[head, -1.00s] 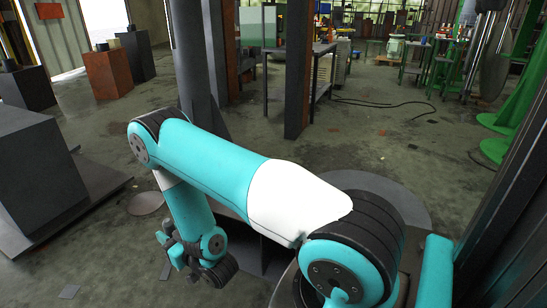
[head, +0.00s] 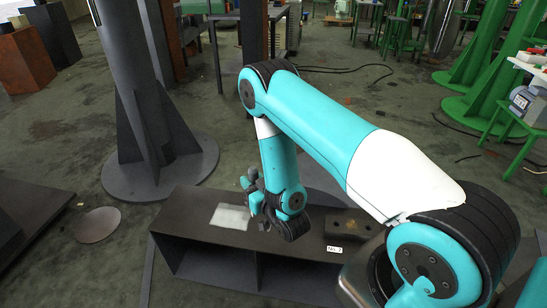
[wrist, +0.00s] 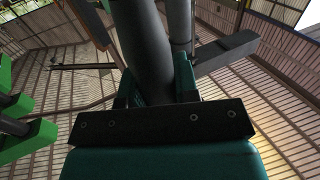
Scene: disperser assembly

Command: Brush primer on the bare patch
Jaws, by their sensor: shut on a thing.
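A pale grey-white rectangular patch (head: 230,217) shows on the dark top of a low steel bench (head: 190,205) in the head view. My gripper (head: 258,200) hangs at the patch's right edge, over the bench top; I cannot tell whether it touches. In the wrist view my gripper (wrist: 155,95) has its dark fingers around a thick dark cylinder-like shape (wrist: 148,45). It is shut on a dark thing that I cannot identify for sure as a brush. The tip of what I hold is hidden in the head view.
A dark block (head: 352,228) sits on the bench to the right, near a small white label (head: 334,249). A grey column (head: 130,60) with a round base stands behind on the left. A flat disc (head: 97,225) lies on the floor.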

